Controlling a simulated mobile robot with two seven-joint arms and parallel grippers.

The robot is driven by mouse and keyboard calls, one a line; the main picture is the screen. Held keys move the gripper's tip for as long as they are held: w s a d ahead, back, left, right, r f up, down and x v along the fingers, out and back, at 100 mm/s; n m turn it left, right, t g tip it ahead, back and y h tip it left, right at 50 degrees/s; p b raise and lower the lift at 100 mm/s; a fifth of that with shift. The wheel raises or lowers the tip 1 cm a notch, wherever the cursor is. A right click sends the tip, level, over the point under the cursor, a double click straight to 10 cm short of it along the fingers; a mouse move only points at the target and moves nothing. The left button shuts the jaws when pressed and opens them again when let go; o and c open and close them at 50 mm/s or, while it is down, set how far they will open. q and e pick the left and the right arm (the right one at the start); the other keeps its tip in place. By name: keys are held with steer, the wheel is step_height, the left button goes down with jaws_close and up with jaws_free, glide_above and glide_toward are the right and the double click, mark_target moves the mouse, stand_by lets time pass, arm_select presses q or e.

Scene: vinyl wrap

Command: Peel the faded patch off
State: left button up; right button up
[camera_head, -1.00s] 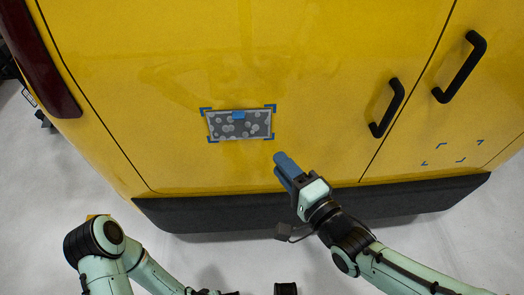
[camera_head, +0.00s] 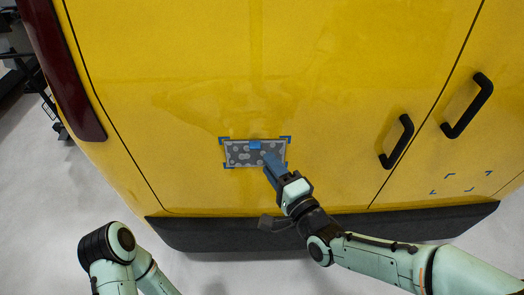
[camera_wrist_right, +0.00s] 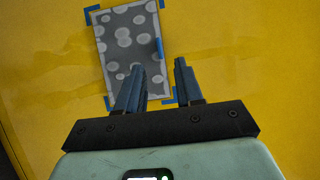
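The faded patch (camera_head: 240,156) is a grey rectangle with pale round spots, flat on the yellow panel, with blue corner marks around it. A blue tab (camera_head: 255,145) sits at its upper edge. In the right wrist view the patch (camera_wrist_right: 124,45) is ahead of the fingers, with the tab (camera_wrist_right: 158,47) at its right edge. My right gripper (camera_head: 268,160) is in front of the patch's right part, hiding its lower right corner. Its two blue fingers (camera_wrist_right: 160,68) are apart with nothing between them. Contact cannot be told. My left gripper is out of view.
Two black handles (camera_head: 397,142) (camera_head: 468,106) stick out of the yellow panel (camera_head: 330,60) at the right. Blue corner marks (camera_head: 461,183) frame a bare area at the lower right. A dark bumper (camera_head: 190,235) runs along the bottom.

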steer(key=shift+x, duration=2.6)
jaws_close()
steer(key=shift+s, duration=0.65)
steer(key=s+b, duration=0.2)
steer(key=s, duration=0.5)
steer(key=shift+a, duration=0.1)
